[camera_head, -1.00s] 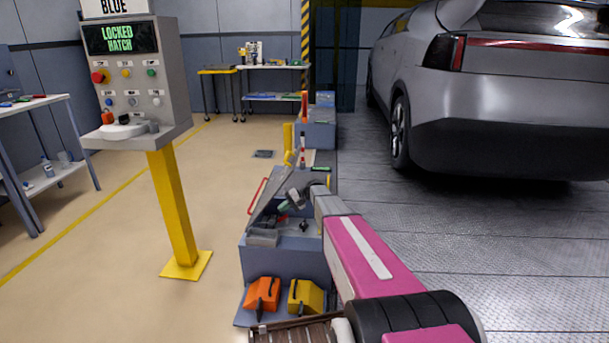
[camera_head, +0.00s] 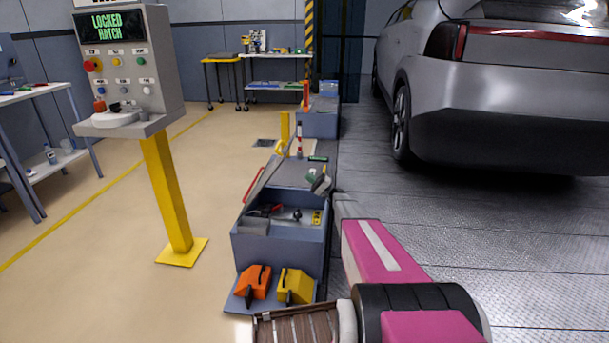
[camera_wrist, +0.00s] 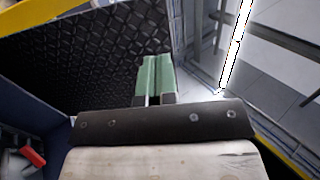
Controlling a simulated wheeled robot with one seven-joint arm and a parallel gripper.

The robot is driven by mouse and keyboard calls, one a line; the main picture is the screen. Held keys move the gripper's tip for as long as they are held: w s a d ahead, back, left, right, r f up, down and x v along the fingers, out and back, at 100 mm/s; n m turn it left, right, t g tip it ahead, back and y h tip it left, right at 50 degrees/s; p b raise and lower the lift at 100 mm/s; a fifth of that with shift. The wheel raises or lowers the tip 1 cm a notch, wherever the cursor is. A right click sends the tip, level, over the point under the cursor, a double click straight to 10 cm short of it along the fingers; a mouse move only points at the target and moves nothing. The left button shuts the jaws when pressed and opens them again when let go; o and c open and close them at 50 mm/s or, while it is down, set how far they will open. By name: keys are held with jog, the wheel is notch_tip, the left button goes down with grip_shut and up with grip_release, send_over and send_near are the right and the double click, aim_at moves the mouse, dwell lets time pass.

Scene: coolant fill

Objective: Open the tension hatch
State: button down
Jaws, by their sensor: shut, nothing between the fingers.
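The hatch is a grey-blue floor box (camera_head: 278,250) with its lid (camera_head: 266,172) standing raised and tilted on the left side. A red handle (camera_head: 254,185) runs along the lid's outer edge.
A control post (camera_head: 125,65) at the left reads "LOCKED HATCH". Orange (camera_head: 254,282) and yellow (camera_head: 294,286) blocks sit at the box's front. More grey boxes (camera_head: 318,122) stand behind. A silver car (camera_head: 480,90) is at the right. The floor between post and box is clear.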

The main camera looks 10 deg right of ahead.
jog(key=x, duration=1.2)
jog(key=shift+a+r, duration=0.1)
jog(key=shift+a, duration=0.15)
jog(key=w+a+r+h, duration=0.2)
jog(key=w+a+r, duration=0.1)
jog(key=a, duration=0.6)
jog(key=w+a+r+g+h, duration=0.1)
jog(key=w+a+r+h, duration=0.1)
jog(key=a, duration=0.8)
jog(key=w+a+r+g+h, duration=0.1)
jog(key=w+a+r, duration=0.3)
jog(key=a, duration=0.5)
jog(key=shift+w+a+r+h, duration=0.2)
jog(key=shift+a+r+h, duration=0.1)
jog(key=shift+r+h, duration=0.35)
jog(key=shift+f, duration=0.1)
